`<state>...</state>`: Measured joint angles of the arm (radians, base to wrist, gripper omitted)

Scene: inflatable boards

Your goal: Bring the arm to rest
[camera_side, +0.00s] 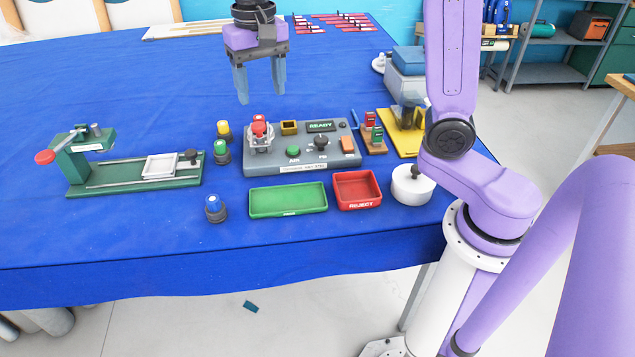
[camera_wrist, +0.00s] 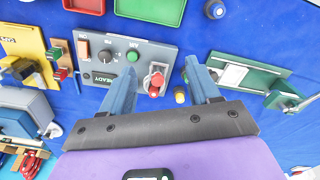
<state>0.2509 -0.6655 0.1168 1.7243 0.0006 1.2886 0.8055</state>
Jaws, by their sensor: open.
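My gripper (camera_side: 260,92) hangs above the blue table behind the grey control box, its two blue-grey fingers pointing down and spread apart. Nothing is between the fingers in the side view. In the wrist view my gripper (camera_wrist: 168,84) is open over the work, with the red knob of the control box showing between its fingers. The control box (camera_side: 290,165) has a display reading READY, a green button and a black knob. It also shows in the wrist view (camera_wrist: 125,68).
A green slide fixture (camera_side: 130,178) stands at left. A green tray (camera_side: 288,200) and a red REJECT tray (camera_side: 357,190) lie in front of the box. Capped posts (camera_side: 221,152) stand between fixture and box. A yellow-based machine (camera_side: 405,130) stands at right.

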